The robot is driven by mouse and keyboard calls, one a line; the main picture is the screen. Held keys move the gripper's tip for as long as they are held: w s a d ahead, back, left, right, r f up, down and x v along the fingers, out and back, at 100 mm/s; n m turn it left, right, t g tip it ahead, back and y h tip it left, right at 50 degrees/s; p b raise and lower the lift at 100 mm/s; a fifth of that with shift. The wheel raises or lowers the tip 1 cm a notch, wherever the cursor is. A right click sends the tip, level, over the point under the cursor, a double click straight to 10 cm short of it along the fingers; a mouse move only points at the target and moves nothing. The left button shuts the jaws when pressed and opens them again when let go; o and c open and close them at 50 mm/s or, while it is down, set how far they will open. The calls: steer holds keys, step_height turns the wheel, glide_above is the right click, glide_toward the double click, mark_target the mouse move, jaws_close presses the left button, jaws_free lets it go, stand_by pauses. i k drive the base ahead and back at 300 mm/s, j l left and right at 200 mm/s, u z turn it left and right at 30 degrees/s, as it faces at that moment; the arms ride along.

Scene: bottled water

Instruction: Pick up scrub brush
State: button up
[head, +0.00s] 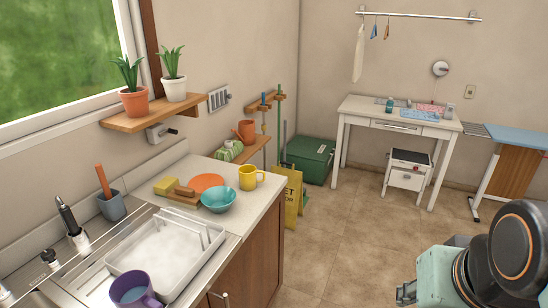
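A brown wooden block-like object that looks like the scrub brush (184,194) lies on the counter. It is between a yellow sponge (166,185) and a teal bowl (218,199), in front of an orange plate (207,183). Its bristles cannot be made out. A blue-grey cup (112,206) by the sink holds an orange-handled item whose lower end is hidden. Part of my arm shows at the lower right, well away from the counter. My gripper cannot be made out in the head view.
A white dish rack (163,255) and a purple mug (132,289) are at the front left. A yellow mug (249,177) stands near the counter's right end. A shelf with potted plants (160,115) hangs above the counter. Open tiled floor (345,235) lies right of the counter.

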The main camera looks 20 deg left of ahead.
mark_target(186, 197)
steer(key=i+u, duration=0.4)
steer(key=i+l+u, duration=0.15)
steer(key=i+u, duration=0.25)
steer(key=i, duration=0.1)
